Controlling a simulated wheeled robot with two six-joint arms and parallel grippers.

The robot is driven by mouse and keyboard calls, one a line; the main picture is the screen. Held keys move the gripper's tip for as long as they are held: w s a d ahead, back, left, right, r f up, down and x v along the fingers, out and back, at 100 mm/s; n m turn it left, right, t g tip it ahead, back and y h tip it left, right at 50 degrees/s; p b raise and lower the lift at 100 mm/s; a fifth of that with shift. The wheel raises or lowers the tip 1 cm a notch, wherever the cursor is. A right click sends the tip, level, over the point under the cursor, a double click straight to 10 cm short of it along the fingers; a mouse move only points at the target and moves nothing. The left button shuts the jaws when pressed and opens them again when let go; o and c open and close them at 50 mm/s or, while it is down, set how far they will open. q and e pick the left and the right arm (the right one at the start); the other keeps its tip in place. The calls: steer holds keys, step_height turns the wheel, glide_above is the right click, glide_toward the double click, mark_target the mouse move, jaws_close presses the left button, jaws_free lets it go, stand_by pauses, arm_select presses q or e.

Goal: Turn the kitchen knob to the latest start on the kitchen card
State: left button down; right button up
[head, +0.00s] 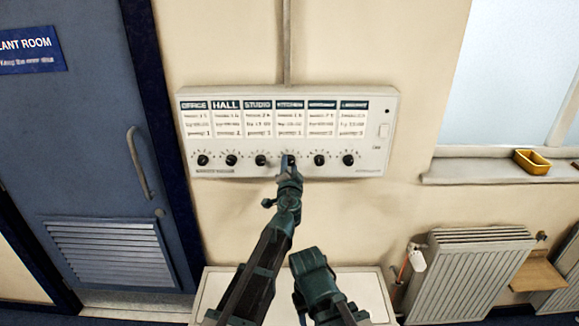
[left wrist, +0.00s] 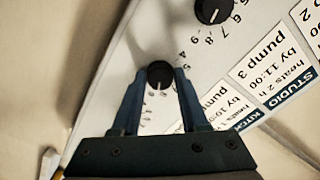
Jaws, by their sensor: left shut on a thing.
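The white control panel (head: 230,174) hangs on the wall with a row of cards above a row of black knobs. The kitchen card (head: 290,122) is the fourth from the left; its small print is too blurred to read surely. My left gripper (head: 289,160) is shut on the kitchen knob below it and hides most of that knob. In the left wrist view the kitchen knob (left wrist: 160,72) sits between the two fingers, its white pointer mark toward the bottom of the picture. The kitchen card's edge (left wrist: 214,100) is partly covered by my gripper. My right gripper's fingers do not show.
The studio knob (head: 261,160) is just left of my gripper, and another knob (head: 319,160) is just right. A conduit (head: 287,45) runs up from the panel. A radiator (head: 470,270) and a sill with a yellow tray (head: 531,161) are at the right.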

arm_select(q)
steer(key=shift+m, duration=0.9)
steer(key=shift+c, duration=2.2)
jaws_free()
steer(key=shift+s, duration=0.1)
